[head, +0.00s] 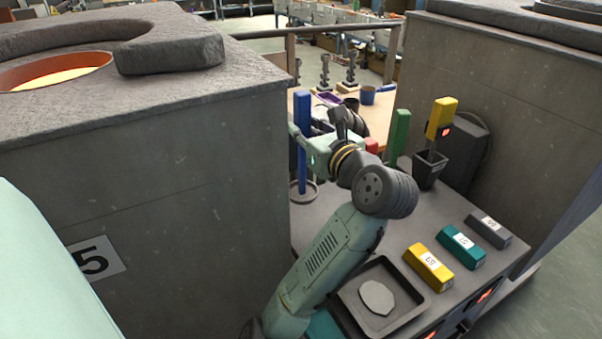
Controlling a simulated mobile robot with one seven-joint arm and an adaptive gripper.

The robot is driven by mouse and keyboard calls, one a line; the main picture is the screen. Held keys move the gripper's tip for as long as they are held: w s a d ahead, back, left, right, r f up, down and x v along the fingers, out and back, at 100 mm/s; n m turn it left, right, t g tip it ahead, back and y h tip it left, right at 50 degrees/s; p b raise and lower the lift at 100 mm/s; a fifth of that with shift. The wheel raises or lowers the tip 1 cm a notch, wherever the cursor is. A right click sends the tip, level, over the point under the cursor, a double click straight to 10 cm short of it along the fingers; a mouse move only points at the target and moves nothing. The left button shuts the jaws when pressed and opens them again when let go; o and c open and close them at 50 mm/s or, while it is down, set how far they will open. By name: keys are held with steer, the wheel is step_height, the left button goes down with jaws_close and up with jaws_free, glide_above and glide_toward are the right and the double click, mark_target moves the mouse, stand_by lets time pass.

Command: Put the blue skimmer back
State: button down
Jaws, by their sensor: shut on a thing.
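The blue skimmer (302,172) stands roughly upright at the back left of the grey bench, close to the left block's corner. Its long blue handle rises above my gripper (301,138), which is shut on it partway up. A round, ring-like rim (303,199) shows at the skimmer's lower end. I cannot tell whether this rim is part of the skimmer or a holder on the bench. My wrist hides part of the area to the right of the skimmer.
A green upright bar (398,135) and a yellow-handled tool (440,118) in a dark holder (430,170) stand at right. Yellow (428,267), teal (461,247) and grey (488,229) labelled blocks lie in front. A tray (415,305) holds a pale slab. Tall furnace blocks flank the bench.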

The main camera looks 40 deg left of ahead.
mark_target(304, 157)
steer(key=f, duration=0.1)
steer(key=f+b, duration=0.1)
steer(key=f, duration=0.1)
steer(key=shift+a+f+b, duration=0.15)
steer(key=shift+a+b, duration=0.15)
steer(key=shift+b, duration=0.05)
steer(key=shift+d+f+b, duration=0.1)
steer(key=shift+f+b, duration=1.6)
steer(key=shift+f, duration=0.2)
steer(key=c, duration=1.4)
jaws_free()
steer(key=shift+o, duration=0.2)
steer(key=shift+r, duration=0.2)
